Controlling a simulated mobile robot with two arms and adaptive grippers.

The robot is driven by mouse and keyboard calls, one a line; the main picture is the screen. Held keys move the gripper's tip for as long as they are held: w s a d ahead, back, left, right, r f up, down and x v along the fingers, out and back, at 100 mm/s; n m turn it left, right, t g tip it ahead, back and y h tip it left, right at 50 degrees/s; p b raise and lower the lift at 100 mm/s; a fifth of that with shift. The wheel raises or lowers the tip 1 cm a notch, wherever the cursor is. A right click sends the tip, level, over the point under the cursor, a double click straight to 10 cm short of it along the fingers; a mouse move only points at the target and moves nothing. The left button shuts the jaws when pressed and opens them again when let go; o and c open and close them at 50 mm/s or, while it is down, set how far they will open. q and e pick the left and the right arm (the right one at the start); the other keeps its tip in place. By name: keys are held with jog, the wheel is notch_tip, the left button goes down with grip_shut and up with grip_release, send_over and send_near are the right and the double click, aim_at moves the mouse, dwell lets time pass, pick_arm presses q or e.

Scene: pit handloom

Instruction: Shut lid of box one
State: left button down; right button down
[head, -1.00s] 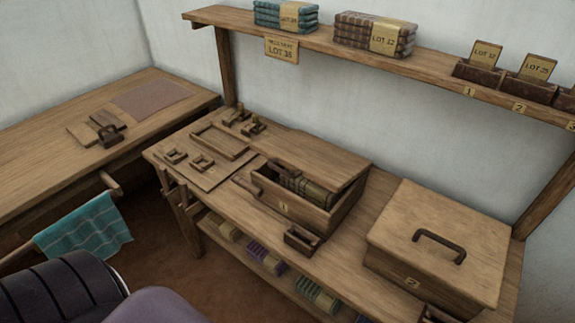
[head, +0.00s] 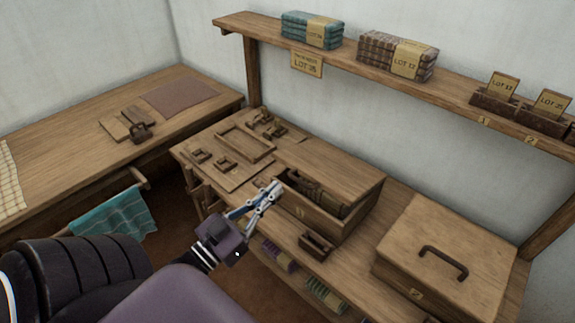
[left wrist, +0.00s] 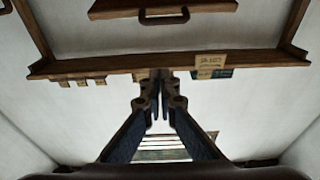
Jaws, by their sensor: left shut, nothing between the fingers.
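Box one (head: 338,228) is a wooden box on the bench in the head view, with a number label on its front. Its flat wooden lid (head: 335,165) is raised over the back, leaving the front open with dark contents (head: 318,199) showing inside. My left gripper (head: 274,188) is shut and empty, at the box's left front corner in the picture. I cannot tell whether it touches the box. Its closed fingertips (left wrist: 160,80) also show in the left wrist view. My right gripper is not in view.
Box two (head: 445,255), with a dark handle on its closed lid, stands to the right. A small open wooden holder (head: 316,243) is in front of box one. A wall shelf (head: 447,80) with cloth bundles (head: 395,58) runs above. Small wooden pieces and a tray (head: 244,146) lie left.

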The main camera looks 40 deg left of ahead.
pick_arm(q)
jog(key=w+r+p, duration=0.2)
jog(key=w+p, duration=0.1)
jog(key=w, duration=0.7)
jog(key=shift+s+d+f, duration=0.1)
jog(key=shift+s+f, duration=0.1)
jog(key=shift+f, duration=0.55)
jog(key=shift+s+d+f, duration=0.1)
jog(key=shift+s+f, duration=0.05)
jog(key=shift+f, duration=0.65)
jog(key=shift+s+d+f, duration=0.1)
jog(key=shift+s+f, duration=0.1)
jog(key=shift+f, duration=0.55)
